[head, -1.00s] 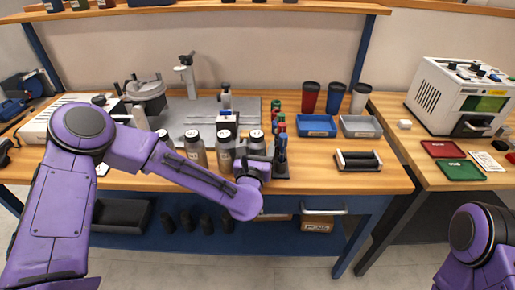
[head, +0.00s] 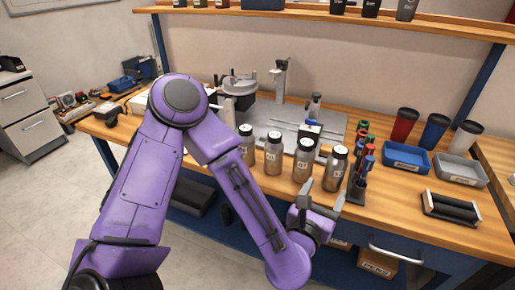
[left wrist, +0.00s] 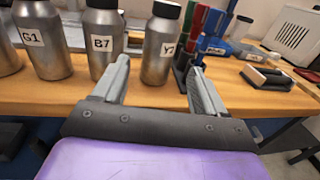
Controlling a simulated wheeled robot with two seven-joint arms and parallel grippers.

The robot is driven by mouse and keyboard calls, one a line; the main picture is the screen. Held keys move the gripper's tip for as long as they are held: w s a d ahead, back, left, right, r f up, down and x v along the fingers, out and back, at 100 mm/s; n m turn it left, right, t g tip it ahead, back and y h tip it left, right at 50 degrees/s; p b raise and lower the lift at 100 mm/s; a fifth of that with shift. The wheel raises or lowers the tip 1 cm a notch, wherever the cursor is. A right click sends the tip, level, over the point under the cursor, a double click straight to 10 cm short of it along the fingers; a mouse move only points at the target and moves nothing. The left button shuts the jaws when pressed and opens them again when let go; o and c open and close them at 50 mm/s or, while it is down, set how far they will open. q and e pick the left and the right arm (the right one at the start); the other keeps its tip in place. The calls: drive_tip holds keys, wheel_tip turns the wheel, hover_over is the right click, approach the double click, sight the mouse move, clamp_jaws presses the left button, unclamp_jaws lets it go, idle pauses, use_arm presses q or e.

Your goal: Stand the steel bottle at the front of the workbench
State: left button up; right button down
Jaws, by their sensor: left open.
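Several steel bottles with black caps and white labels stand upright in a row on the workbench (head: 400,222). In the left wrist view I read G1 on one bottle (left wrist: 44,45), B7 on another (left wrist: 104,48) and what looks like Y2 on the rightmost (left wrist: 161,48). That rightmost bottle also shows in the head view (head: 335,168). My left gripper (head: 320,197) is open and empty at the bench's front edge. Its fingers (left wrist: 159,68) point at the rightmost bottle, which appears between the tips; any contact cannot be told. My right gripper is out of view.
A dark rack of coloured markers (head: 360,175) stands close right of the rightmost bottle. Blue (head: 403,158) and grey (head: 462,170) trays, tumblers (head: 434,130) and a black roller stand (head: 450,207) are further right. The bench front between markers and roller stand is clear.

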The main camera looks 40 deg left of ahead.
use_arm(q)
drive_tip(key=s+a+f+m+g+h, duration=0.15)
drive_tip(key=s+f+m+g, duration=0.3)
drive_tip(key=f+m, duration=0.6)
drive_tip(key=s+a+f+m+g, duration=0.25)
drive_tip(key=s+f+m, duration=0.4)
drive_tip(key=f, duration=0.65)
drive_tip(key=s+a+f+m+g+y, duration=0.1)
drive_tip(key=s+a+f+m+g, duration=0.2)
drive_tip(key=s+a+f+m, duration=0.2)
drive_tip(key=s+a+f+m+g+y, duration=0.1)
drive_tip(key=s+a+f+m+g, duration=0.3)
drive_tip(key=s+m, duration=0.4)
drive_tip(key=s+a+f, duration=0.1)
drive_tip(key=s, duration=0.1)
drive_tip(key=shift+s+a+m+g, duration=0.3)
drive_tip(key=shift+a+m, duration=0.1)
